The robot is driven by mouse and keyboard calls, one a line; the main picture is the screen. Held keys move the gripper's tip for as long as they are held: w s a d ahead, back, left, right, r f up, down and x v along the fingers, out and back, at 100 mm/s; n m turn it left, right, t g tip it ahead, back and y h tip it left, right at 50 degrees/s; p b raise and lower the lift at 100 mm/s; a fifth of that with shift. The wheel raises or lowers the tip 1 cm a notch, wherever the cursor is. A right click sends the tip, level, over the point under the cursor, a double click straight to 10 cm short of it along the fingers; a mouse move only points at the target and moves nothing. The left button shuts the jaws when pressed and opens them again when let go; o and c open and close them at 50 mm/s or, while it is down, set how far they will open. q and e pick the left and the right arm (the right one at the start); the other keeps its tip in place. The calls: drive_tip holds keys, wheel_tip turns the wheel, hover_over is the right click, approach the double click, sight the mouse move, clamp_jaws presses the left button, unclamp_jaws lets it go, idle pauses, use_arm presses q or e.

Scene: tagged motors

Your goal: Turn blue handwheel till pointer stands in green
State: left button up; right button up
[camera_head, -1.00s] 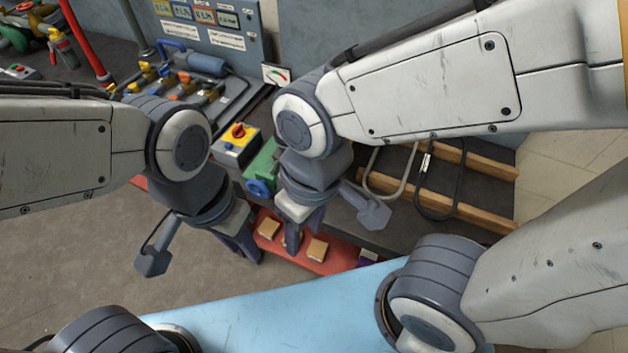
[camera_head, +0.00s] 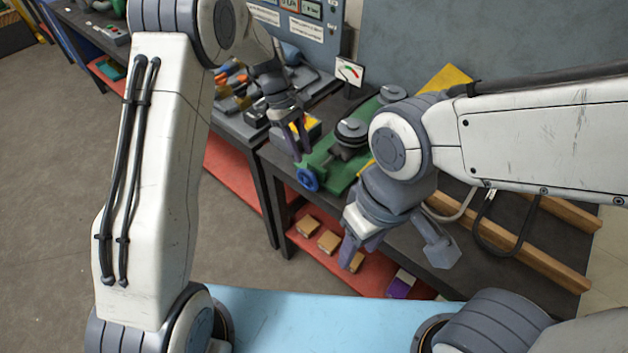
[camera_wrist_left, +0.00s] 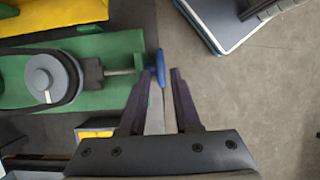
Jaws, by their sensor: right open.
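The blue handwheel (camera_head: 308,179) sits on the front end of a green machine (camera_head: 335,165) on the dark bench. In the left wrist view the handwheel (camera_wrist_left: 160,68) shows edge-on, on a shaft from the green body (camera_wrist_left: 110,50). My left gripper (camera_head: 297,152) is open, pointing down by the handwheel; in its wrist view the fingertips (camera_wrist_left: 163,73) stand either side of the wheel's rim. I cannot tell whether they touch it. The white gauge (camera_head: 349,71) has a coloured arc; its pointer is too small to read. My right gripper (camera_head: 360,245) is open and empty, right of the handwheel.
A yellow-topped box (camera_head: 304,128) stands close behind my left gripper. A red lower shelf (camera_head: 310,255) holds small boxes. Floor is free at left.

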sight(312, 174)
use_arm(q)
drive_tip(key=p+x, duration=0.1)
drive_tip(key=x, duration=0.9)
clamp_jaws()
